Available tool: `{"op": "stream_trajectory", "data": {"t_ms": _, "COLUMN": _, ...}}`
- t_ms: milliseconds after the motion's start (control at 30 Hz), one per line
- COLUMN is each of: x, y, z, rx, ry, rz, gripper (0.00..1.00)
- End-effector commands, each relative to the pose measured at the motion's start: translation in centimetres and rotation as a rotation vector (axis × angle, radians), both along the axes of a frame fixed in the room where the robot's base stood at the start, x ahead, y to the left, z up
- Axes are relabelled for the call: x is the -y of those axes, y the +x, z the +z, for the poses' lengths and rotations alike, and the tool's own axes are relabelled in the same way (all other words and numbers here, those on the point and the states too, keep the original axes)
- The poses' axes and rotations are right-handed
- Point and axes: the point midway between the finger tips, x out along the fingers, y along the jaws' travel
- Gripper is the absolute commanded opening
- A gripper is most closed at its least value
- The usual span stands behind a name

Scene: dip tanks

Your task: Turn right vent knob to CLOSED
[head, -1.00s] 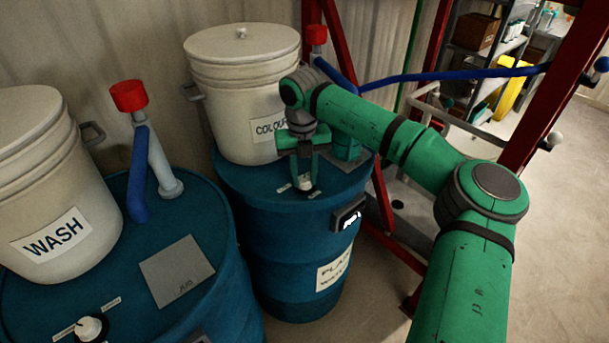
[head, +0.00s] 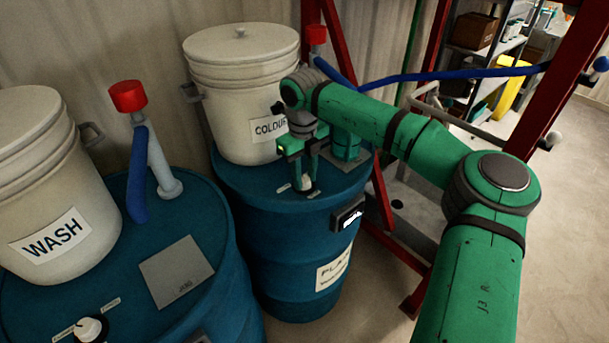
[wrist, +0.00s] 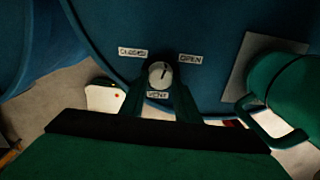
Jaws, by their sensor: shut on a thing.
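The right vent knob (head: 306,181) is a small pale knob on top of the right blue drum (head: 270,195). In the wrist view the round white knob (wrist: 160,75) sits between the fingertips of my gripper (wrist: 160,82), which is shut on it. A CLOSED label (wrist: 132,53) lies up and left of the knob, an OPEN label (wrist: 190,59) up and right, and a VENT label (wrist: 158,95) below it. A short dark mark on the knob points roughly up, between CLOSED and OPEN. In the head view my gripper (head: 306,184) points down at the knob.
A white COLOUR bucket (head: 243,95) stands behind the knob on the same drum. On the left drum (head: 215,235) are a WASH bucket (head: 60,200), a red-capped pipe (head: 130,97) and another knob (head: 90,328). A red frame post (head: 550,90) and blue hose (head: 440,76) lie right.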

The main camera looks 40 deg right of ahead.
Motion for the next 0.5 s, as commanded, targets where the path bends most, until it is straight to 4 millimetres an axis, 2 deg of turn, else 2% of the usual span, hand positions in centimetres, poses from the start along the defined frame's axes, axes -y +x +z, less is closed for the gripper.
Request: {"op": "stream_trajectory", "data": {"t_ms": 500, "x": 0.24, "y": 0.32, "z": 0.26, "rx": 0.009, "ry": -0.005, "rz": 0.490, "gripper": 0.07}}
